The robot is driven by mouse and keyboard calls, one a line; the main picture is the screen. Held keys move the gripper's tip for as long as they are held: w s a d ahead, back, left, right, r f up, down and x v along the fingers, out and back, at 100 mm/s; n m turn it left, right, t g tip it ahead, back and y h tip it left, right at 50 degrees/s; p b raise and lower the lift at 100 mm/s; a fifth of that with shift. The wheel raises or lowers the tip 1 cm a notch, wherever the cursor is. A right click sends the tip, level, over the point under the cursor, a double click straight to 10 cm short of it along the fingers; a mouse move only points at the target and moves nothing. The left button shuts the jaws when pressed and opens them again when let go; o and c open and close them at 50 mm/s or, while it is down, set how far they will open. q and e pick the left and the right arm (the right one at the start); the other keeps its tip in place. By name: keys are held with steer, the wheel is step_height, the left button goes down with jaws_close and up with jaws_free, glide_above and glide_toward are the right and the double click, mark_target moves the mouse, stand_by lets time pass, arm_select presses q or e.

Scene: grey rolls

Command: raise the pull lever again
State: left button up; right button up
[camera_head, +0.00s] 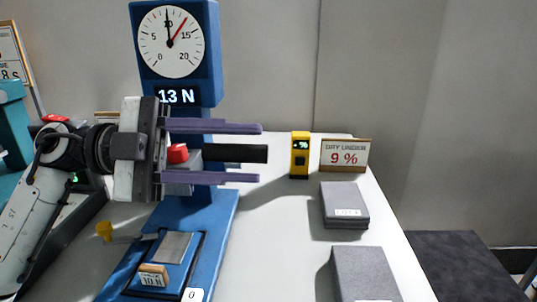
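A blue test stand (172,203) carries a round dial (171,42) and a display reading 13 N. A black bar (236,153), which looks like the pull lever's grip, sticks out level to the right from the stand's column. My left gripper (260,153) comes in from the left, its two purple fingers apart, one above and one below the black bar. Gaps show between bar and fingers in this view. A red part (177,153) and a grey block sit at the bar's left end, partly hidden by the gripper. My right gripper is not in view.
A yellow-knobbed rod (104,231) is beside the stand's base, near a plate tagged 10 N (153,276). A yellow meter (299,155) and a 9 % sign (345,155) stand behind. Grey blocks (345,201) (365,272) lie at right. The white table (275,230) between is clear.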

mark_target(267, 154)
arm_select(q)
steer(key=shift+d, duration=2.05)
jaws_close()
